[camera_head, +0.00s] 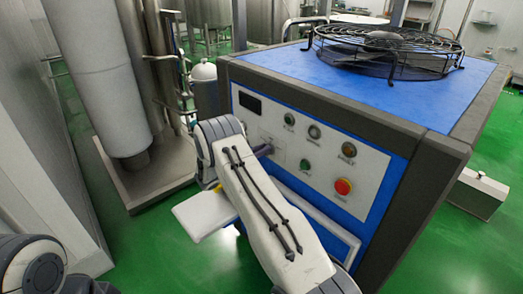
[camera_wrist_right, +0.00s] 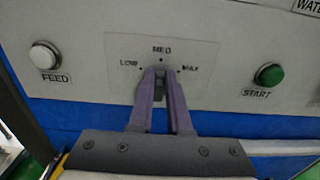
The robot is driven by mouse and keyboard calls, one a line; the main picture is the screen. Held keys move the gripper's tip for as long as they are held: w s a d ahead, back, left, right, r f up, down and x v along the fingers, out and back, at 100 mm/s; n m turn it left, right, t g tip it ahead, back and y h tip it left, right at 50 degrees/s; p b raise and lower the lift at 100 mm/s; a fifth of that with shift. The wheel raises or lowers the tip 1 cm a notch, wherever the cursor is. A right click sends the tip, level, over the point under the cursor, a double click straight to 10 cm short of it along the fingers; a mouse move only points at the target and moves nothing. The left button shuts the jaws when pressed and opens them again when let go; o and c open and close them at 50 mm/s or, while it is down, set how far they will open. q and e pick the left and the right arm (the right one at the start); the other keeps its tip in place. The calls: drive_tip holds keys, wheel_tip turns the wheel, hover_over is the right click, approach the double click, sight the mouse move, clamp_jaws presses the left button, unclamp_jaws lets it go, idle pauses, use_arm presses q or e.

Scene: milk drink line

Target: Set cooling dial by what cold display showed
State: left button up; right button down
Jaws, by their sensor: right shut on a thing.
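The cooling dial (camera_wrist_right: 160,88) is a small dark knob on a white plate (camera_wrist_right: 200,55) marked LOW, MED and MAX, in the right wrist view. My right gripper (camera_wrist_right: 160,76) has its purple fingers closed on the dial from below, and they hide most of it. The dial sits under the MED mark, but its exact pointing cannot be told. In the head view my right gripper (camera_head: 264,150) reaches the panel, partly hidden by my arm. A dark display (camera_head: 250,103) sits at the panel's upper left, with no readable text. My left gripper is out of view.
The blue and grey machine (camera_head: 400,150) carries a fan guard (camera_head: 385,50) on top. A green START button (camera_wrist_right: 268,75) and white FEED button (camera_wrist_right: 44,55) flank the dial. A red button (camera_head: 343,187) is at the panel's lower right. Metal tanks stand at left.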

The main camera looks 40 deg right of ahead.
drive_tip(key=shift+s+f+m+b, duration=0.15)
drive_tip(key=shift+s+m+b, duration=0.1)
drive_tip(key=shift+m+b, duration=2.1)
drive_tip(key=shift+s+f+m+b, duration=0.25)
drive_tip(key=shift+m+b, duration=1.4)
drive_tip(key=shift+b, duration=1.35)
drive_tip(key=shift+s+f+m+b, duration=0.1)
drive_tip(key=shift+s+m+b, duration=0.15)
drive_tip(key=shift+m+b, duration=2.1)
drive_tip(key=shift+n+b, duration=0.3)
drive_tip(key=shift+n, duration=0.05)
drive_tip(key=c, duration=0.9)
unclamp_jaws()
drive_tip(key=shift+o, duration=0.2)
